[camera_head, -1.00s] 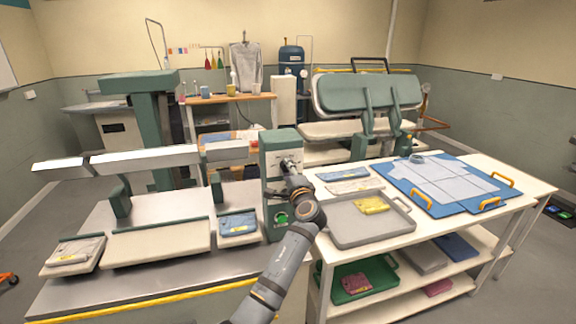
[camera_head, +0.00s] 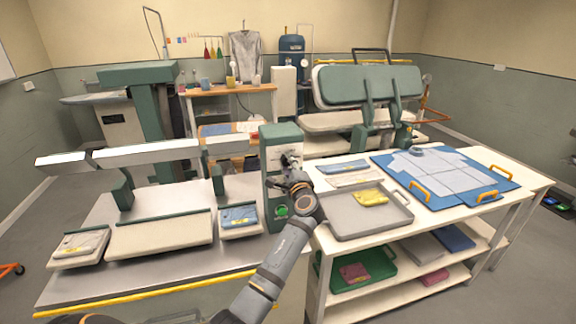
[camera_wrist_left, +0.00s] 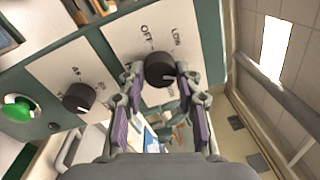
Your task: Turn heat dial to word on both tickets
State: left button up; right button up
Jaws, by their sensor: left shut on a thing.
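The green control box (camera_head: 283,150) with a pale front panel stands at the right end of the press. In the left wrist view its panel carries two black dials. One dial (camera_wrist_left: 159,69) has "OFF" and "LOW" printed around it; the other dial (camera_wrist_left: 78,97) sits lower left. My left gripper (camera_head: 289,162) is at the box panel. In the left wrist view its two fingers (camera_wrist_left: 158,88) are on either side of the OFF/LOW dial, shut on it. The dial's exact setting is unclear. Small tickets seem to lie on a grey bundle (camera_head: 82,244) and a blue bundle (camera_head: 238,217); their words are unreadable.
A green button (camera_head: 281,211) is low on the box; it also shows in the wrist view (camera_wrist_left: 17,108). Right of the box, a table holds a grey tray (camera_head: 345,224) with a yellow bundle (camera_head: 369,196) and a blue board (camera_head: 500,178). My left forearm crosses the front.

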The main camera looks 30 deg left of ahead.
pick_arm(q)
jog(key=o, duration=1.2)
jog(key=shift+c, duration=0.2)
jog(key=v, duration=0.7)
jog(key=shift+s+d, duration=0.2)
jog(key=shift+d, duration=0.05)
jog(key=shift+a+f, duration=0.1)
jog(key=shift+f, duration=0.05)
